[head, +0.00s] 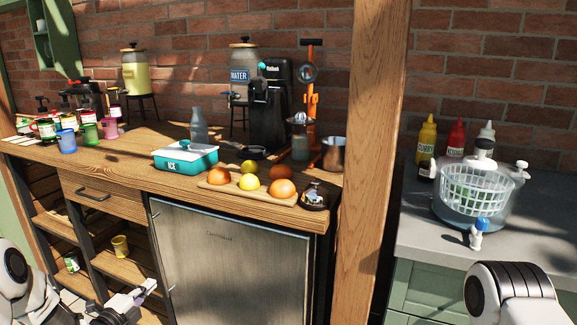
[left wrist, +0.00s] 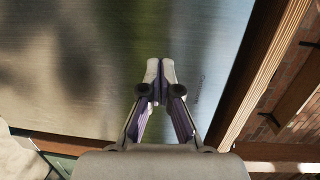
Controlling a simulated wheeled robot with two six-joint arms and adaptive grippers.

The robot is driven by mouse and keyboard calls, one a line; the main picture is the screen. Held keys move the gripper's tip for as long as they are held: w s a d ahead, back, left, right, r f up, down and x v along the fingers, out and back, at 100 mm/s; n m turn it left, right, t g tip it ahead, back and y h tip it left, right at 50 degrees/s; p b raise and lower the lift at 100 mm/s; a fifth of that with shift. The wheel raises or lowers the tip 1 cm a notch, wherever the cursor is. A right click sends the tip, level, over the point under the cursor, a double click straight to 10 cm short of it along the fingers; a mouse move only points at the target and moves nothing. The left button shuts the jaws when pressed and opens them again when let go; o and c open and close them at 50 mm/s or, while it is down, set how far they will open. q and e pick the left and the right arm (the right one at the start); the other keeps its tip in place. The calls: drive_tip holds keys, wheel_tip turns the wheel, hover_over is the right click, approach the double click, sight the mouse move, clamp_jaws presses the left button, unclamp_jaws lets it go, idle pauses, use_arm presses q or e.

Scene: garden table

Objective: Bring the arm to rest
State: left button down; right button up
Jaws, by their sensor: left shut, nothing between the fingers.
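My left gripper (head: 148,289) is low at the bottom left of the head view, in front of the wooden counter and below its top. In the left wrist view the left gripper (left wrist: 160,70) has its fingertips together with nothing between them. Behind it in that view is a smooth grey metal surface (left wrist: 80,60). My right arm (head: 510,295) shows at the bottom right of the head view; its gripper is out of frame.
The wooden counter (head: 130,160) carries a teal ice box (head: 185,160), a board with fruit (head: 222,188) and a black machine (head: 268,110). A fridge (head: 235,260) stands beneath. A wooden post (head: 365,150) separates it from the grey counter (head: 530,240) with a salad spinner (head: 475,190).

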use_arm(q)
drive_tip(key=s+d+f+n+g+h, duration=0.1)
drive_tip(key=s+d+f+g, duration=0.35)
drive_tip(key=d+f, duration=0.65)
drive_tip(key=s+d+f+n+g+y, duration=0.1)
drive_tip(key=s+d+f+n+g, duration=0.25)
drive_tip(key=s, duration=0.45)
drive_tip(key=s+d+f+n+g, duration=0.2)
drive_tip(key=s+d+n, duration=0.15)
drive_tip(key=s, duration=0.45)
drive_tip(key=s+d+f+n+g+y, duration=0.1)
drive_tip(key=s+d+f+n+g, duration=0.2)
drive_tip(key=s, duration=0.6)
drive_tip(key=s+a+r+n+g+y, duration=0.15)
drive_tip(key=s+n+g, duration=0.25)
drive_tip(key=s+n, duration=0.7)
wheel_tip(320, 180, up, 15)
drive_tip(key=s+m+p, duration=0.1)
drive_tip(key=p, duration=1.4)
drive_tip(key=shift+s+r+m, duration=0.15)
drive_tip(key=shift+s+m, duration=0.05)
drive_tip(key=shift+m, duration=0.1)
drive_tip(key=shift+a+y, duration=0.1)
drive_tip(key=shift+y, duration=0.15)
